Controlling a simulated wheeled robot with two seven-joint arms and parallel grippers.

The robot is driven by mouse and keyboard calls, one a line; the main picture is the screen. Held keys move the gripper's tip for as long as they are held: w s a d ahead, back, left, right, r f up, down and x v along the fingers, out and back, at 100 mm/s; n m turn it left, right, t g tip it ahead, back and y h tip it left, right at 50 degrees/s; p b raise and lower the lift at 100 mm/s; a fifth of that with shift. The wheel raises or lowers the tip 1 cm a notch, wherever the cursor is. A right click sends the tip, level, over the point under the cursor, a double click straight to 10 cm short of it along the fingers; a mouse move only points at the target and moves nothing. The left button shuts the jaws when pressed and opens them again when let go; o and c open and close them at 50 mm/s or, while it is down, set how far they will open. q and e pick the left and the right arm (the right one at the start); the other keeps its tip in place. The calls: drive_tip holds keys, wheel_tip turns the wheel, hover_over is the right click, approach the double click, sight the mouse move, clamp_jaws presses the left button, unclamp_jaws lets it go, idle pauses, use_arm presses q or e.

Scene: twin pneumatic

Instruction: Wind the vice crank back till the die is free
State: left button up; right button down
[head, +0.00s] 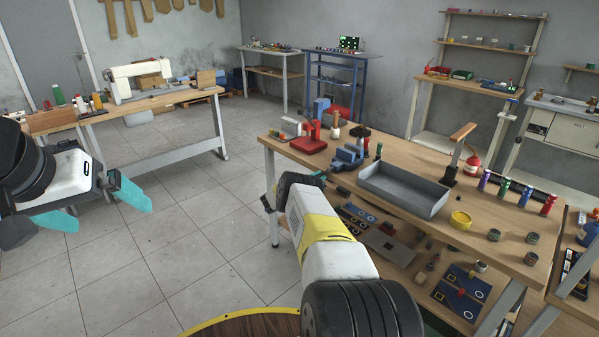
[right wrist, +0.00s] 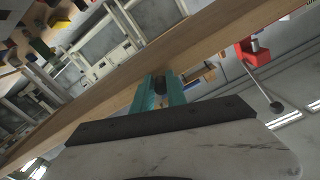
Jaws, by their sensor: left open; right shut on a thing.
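The blue vice (head: 347,156) stands at the front edge of the wooden workbench (head: 400,147) in the head view. I cannot make out the die in its jaws. My right gripper, largely hidden behind my own arm in the head view, shows clearly in the right wrist view (right wrist: 161,84). Its teal fingers are shut on a small dark piece (right wrist: 160,86), seemingly the vice crank's handle, beside the bench edge. The rest of the crank is hard to see. My left gripper (head: 95,205) is open and empty over the floor at left, away from the bench.
A red tool (head: 311,139) stands left of the vice; a red body with a black-knobbed lever (right wrist: 256,52) shows in the right wrist view. A grey tray (head: 404,188) lies right of the vice. Floor at left is clear.

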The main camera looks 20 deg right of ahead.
drive_tip(key=shift+w+r, duration=0.15)
drive_tip(key=shift+r, duration=0.15)
drive_tip(key=c, duration=1.5)
unclamp_jaws()
drive_tip(key=shift+o, duration=0.6)
drive_tip(key=shift+f, duration=0.15)
drive_tip(key=shift+a, duration=0.1)
drive_tip(key=v, duration=0.7)
drive_tip(key=shift+s+a, duration=0.2)
drive_tip(key=shift+a, duration=0.1)
